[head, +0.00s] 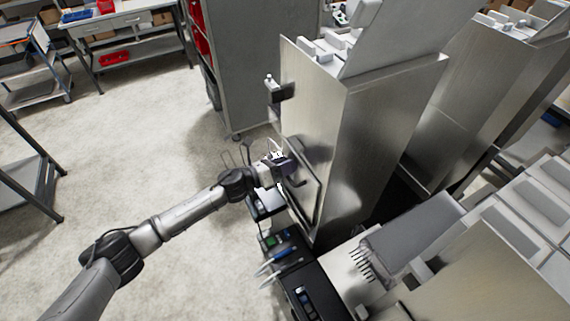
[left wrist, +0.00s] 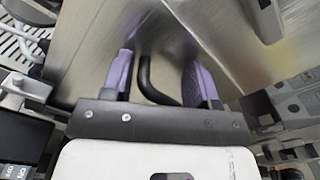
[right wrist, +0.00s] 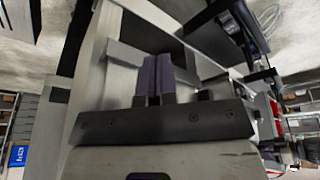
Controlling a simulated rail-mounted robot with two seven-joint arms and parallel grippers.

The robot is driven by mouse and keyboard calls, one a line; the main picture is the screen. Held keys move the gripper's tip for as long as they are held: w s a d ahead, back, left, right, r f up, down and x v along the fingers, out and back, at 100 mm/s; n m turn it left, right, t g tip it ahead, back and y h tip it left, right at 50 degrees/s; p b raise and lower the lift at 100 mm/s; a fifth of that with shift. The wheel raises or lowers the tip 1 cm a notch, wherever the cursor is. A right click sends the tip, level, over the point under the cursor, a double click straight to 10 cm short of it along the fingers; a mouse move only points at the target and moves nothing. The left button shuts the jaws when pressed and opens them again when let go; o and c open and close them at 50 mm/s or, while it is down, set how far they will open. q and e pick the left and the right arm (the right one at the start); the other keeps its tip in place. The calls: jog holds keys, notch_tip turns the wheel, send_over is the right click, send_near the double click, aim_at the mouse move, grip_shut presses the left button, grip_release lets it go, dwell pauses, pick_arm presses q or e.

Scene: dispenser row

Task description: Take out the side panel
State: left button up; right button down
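The side panel (head: 311,186) is a metal plate with a dark edge, low on the narrow face of the tall steel dispenser (head: 385,120). My left gripper (head: 285,167) is at this panel in the head view. In the left wrist view my left gripper (left wrist: 158,78) has its purple fingers apart, with a bent black handle (left wrist: 147,80) between them. Whether the fingers touch the handle cannot be told. My right gripper (right wrist: 158,78) has its purple fingers together with nothing visible between them, in front of a light metal surface. It is not made out in the head view.
A second steel dispenser (head: 475,100) stands to the right. Black devices with cables (head: 285,255) sit below the panel. A grey cabinet (head: 240,60) stands behind, and a workbench (head: 120,25) is at the back left.

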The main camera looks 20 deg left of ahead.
aim_at(293, 154)
pick_arm(q)
grip_shut()
jog(key=shift+r+p, duration=0.65)
jog(key=shift+r, duration=0.05)
jog(key=shift+r+p, duration=0.4)
jog(key=shift+r, duration=0.15)
jog(key=shift+r+p, duration=0.3)
jog(key=shift+r, duration=0.15)
